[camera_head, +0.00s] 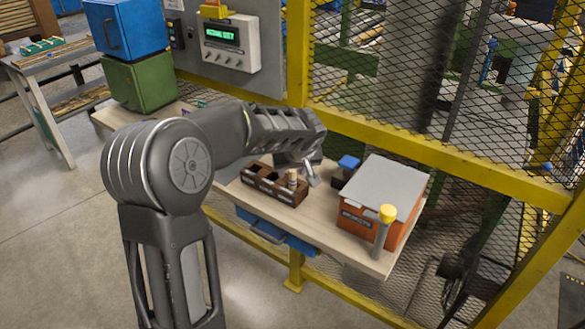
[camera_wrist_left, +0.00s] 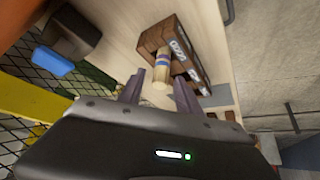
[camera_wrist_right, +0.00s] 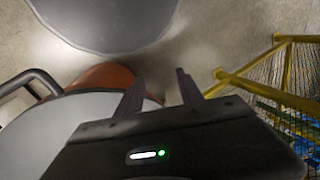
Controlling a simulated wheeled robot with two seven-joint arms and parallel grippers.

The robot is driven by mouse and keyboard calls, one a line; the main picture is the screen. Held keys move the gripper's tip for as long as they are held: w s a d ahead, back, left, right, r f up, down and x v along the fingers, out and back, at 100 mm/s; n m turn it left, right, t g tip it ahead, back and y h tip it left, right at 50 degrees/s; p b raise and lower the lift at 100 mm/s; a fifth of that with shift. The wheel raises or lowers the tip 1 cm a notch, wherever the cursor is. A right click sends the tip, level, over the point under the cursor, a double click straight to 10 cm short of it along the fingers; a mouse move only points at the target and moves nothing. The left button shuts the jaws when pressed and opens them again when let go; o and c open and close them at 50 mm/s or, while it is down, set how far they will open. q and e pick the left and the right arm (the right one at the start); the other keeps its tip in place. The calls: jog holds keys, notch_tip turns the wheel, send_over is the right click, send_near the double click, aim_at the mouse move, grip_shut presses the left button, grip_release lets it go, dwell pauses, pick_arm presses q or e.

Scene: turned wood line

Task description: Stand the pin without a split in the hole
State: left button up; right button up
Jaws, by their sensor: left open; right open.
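A pale wooden pin (camera_head: 292,178) with a dark band stands up out of the right part of a dark brown wooden holder (camera_head: 262,186) on the bench. In the left wrist view the pin (camera_wrist_left: 161,68) shows a bluish band, and the holder (camera_wrist_left: 186,48) has white labels. My left gripper (camera_head: 310,176) is close to the pin. Its open fingers (camera_wrist_left: 160,92) lie on either side of the pin's near end; I cannot tell if they touch it. No split can be made out. My right gripper (camera_wrist_right: 155,92) is open and empty, away from the holder.
An orange box (camera_head: 365,222) with a grey lid stands right on the bench, beside a yellow-capped post (camera_head: 382,232). A dark block with a blue top (camera_head: 348,163) is behind the holder. Yellow-framed mesh fencing (camera_head: 440,160) runs behind. Blue (camera_head: 125,28) and green (camera_head: 140,80) bins stand left.

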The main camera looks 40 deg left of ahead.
pick_arm(q)
jog(key=shift+b+v, duration=0.65)
jog(key=shift+v, duration=0.25)
jog(key=b+v, duration=0.1)
jog(key=v, duration=0.9)
jog(key=shift+r, duration=0.2)
pick_arm(e)
jog(key=shift+w+f, duration=0.1)
jog(key=shift+f, duration=0.7)
